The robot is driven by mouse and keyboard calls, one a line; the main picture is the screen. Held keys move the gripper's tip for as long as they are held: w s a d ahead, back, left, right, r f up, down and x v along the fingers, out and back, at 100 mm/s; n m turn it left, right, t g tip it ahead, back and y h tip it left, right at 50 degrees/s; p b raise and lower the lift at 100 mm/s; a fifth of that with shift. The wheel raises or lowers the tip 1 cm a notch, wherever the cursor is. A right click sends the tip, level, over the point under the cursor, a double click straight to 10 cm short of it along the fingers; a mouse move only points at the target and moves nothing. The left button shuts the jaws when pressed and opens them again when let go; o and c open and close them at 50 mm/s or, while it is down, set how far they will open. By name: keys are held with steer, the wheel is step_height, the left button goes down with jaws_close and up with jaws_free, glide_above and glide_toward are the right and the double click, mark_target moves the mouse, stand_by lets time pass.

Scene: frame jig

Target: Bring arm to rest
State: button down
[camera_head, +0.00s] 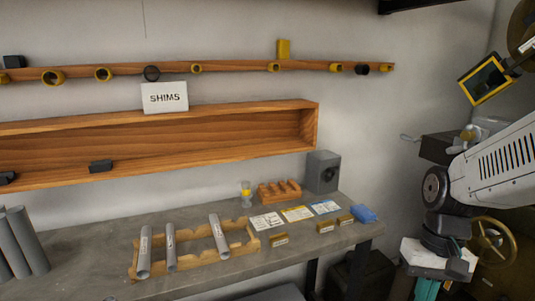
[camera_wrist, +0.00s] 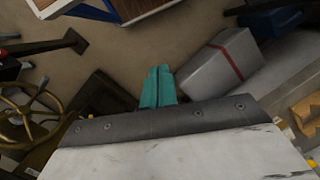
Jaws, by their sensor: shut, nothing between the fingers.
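My gripper (camera_wrist: 157,86) shows in the wrist view as two teal fingers side by side, closed together with nothing between them. In the head view my arm is at the far right, and the teal fingers (camera_head: 427,289) point down at the bottom edge, partly cut off. The gripper is to the right of the workbench (camera_head: 215,277) and apart from it, over the floor side. In the wrist view the floor (camera_wrist: 135,50) lies beyond the fingers.
The bench holds a wooden jig (camera_head: 190,262) with grey tubes, cards (camera_head: 297,214) and a speaker-like box (camera_head: 322,171). A brass handwheel (camera_head: 493,240) stands behind my arm. A grey box with a red stripe (camera_wrist: 217,67) lies near the fingers in the wrist view.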

steer(key=s+a+r+n+t+h, duration=0.1)
steer(key=s+a+r+t, duration=0.1)
steer(key=s+r, duration=0.7)
steer(key=shift+s+r+n+t, duration=0.35)
steer(key=shift+r+n+t, duration=0.1)
steer(key=shift+t, duration=0.25)
